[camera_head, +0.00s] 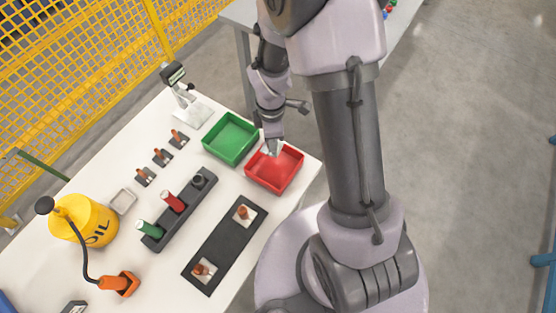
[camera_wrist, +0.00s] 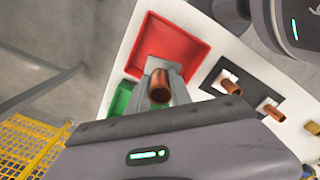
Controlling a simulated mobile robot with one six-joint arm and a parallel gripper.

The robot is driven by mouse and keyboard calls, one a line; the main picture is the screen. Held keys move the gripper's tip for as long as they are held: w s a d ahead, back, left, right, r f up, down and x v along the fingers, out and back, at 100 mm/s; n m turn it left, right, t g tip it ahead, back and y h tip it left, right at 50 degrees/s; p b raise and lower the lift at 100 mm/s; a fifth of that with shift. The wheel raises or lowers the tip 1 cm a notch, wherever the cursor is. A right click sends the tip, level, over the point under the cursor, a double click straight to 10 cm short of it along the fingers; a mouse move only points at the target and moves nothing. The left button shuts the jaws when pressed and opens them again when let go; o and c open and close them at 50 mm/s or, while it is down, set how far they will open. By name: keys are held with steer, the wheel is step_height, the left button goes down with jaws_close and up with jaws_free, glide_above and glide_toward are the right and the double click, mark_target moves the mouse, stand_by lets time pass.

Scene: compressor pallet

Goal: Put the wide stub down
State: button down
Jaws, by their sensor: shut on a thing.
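The wide stub is a short copper-coloured tube (camera_wrist: 159,90), seen in the wrist view between my fingers. My gripper (camera_wrist: 163,76) is shut on it. In the head view my gripper (camera_head: 272,147) is over the back left part of the red tray (camera_head: 288,184). The stub is hidden there by the fingers. The red tray also shows in the wrist view (camera_wrist: 185,40), beyond the fingertips, and its visible floor looks empty. I cannot tell how far the stub is above the tray floor.
The green tray (camera_head: 231,116) stands beside the red tray. A black plate (camera_head: 225,246) with two copper stubs on pale squares lies in front. A dark rack (camera_head: 185,205) holds red and green cylinders. Small stands with copper pieces, a yellow oil can (camera_head: 88,222) and an orange object (camera_head: 121,284) are further left.

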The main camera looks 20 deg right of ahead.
steer(key=n, duration=0.2)
steer(key=f+n, duration=0.1)
steer(key=n, duration=0.1)
steer(key=s+n+p, duration=0.1)
steer(key=n, duration=0.1)
steer(key=shift+s+f, duration=0.1)
steer(key=shift+f, duration=0.2)
steer(key=shift+n, duration=0.5)
step_height(320, 180, down, 11)
steer(key=b, duration=0.4)
steer(key=shift+r, duration=0.35)
steer(key=c, duration=1.6)
jaws_free()
steer(key=shift+f, duration=0.25)
steer(key=o, duration=0.4)
steer(key=shift+r, duration=0.1)
steer(key=shift+o, duration=0.2)
